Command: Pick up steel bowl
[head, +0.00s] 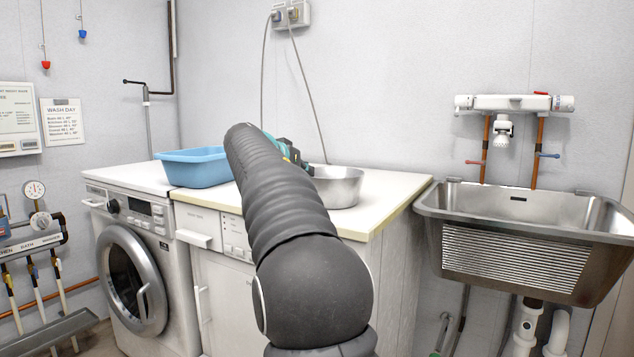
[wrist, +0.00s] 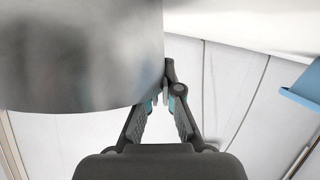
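The steel bowl (head: 340,187) is upright on the right part of the pale countertop (head: 386,213) in the head view. Its left side is hidden behind my arm. In the wrist view the bowl (wrist: 80,55) fills the upper left, very close and blurred. My gripper (wrist: 164,98) has its fingers drawn together at the edge of the bowl's wall, with the thin wall between the tips. Part of the left finger is hidden by the bowl. In the head view only a bit of my gripper (head: 290,155) shows past the arm, at the bowl's far left rim.
A blue tub (head: 195,168) stands left on the counter above a washing machine (head: 132,262); it also shows at the right of the wrist view (wrist: 305,92). A steel sink (head: 525,235) hangs to the right, past a gap. The wall is close behind the bowl.

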